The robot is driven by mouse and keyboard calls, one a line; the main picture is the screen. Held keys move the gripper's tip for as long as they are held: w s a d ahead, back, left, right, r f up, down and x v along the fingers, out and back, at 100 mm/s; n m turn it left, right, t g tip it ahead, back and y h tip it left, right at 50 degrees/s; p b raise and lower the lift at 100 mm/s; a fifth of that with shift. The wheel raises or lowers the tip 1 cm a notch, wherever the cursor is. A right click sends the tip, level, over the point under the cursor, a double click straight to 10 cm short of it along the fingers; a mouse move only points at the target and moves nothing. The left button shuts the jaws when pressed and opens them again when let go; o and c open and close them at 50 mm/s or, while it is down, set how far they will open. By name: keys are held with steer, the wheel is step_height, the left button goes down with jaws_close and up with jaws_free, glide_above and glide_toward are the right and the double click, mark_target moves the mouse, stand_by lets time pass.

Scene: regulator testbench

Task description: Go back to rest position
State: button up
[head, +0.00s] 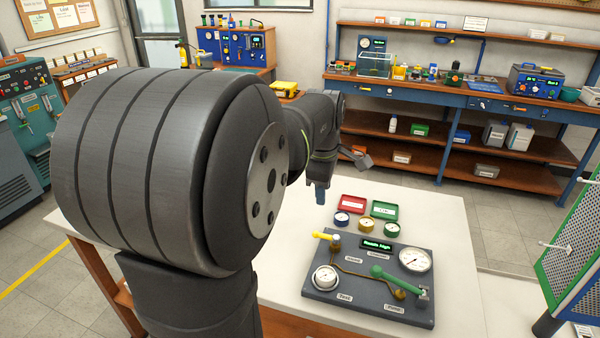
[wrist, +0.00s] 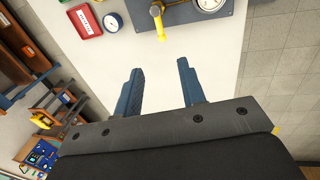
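My gripper (wrist: 159,78) shows in the wrist view with its two blue fingers apart and nothing between them. In the head view, a blue finger (head: 320,195) points down above the white table, behind and left of the test board; my own arm hides much of the left side. The dark test board (head: 370,275) lies on the table. It carries a yellow-handled valve (head: 322,236), a green lever (head: 390,276), a small display (head: 377,244), a large white gauge (head: 416,260) and a smaller gauge (head: 325,278).
A green perforated panel (head: 570,250) stands at right. The right side of the table is bare.

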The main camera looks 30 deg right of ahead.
mark_target(323, 234)
steer(key=f, duration=0.5)
steer(key=w+d+f, duration=0.1)
steer(key=f, duration=0.5)
steer(key=w+d+f, duration=0.1)
steer(key=f, duration=0.5)
steer(key=shift+w+d+f, duration=0.1)
steer(key=shift+w+d, duration=0.1)
step_height(323, 234, up, 17)
steer(key=s+a, duration=0.2)
steer(key=f, duration=0.5)
steer(key=w+d+f, duration=0.1)
steer(key=f, duration=0.5)
steer(key=w+d+f, duration=0.1)
steer(key=f, duration=0.5)
steer(key=shift+f, duration=0.15)
steer(key=shift+w+m, duration=0.15)
steer(key=shift+m, duration=0.25)
steer(key=shift+w+d+r+m+g, duration=0.1)
steer(key=shift+w+d+m+g, duration=0.1)
steer(key=shift+m, duration=0.45)
steer(key=shift+w+d+r+m+g, duration=0.1)
steer(key=shift+d+m, duration=0.05)
steer(key=shift+m, duration=0.5)
steer(key=shift+o, duration=0.4)
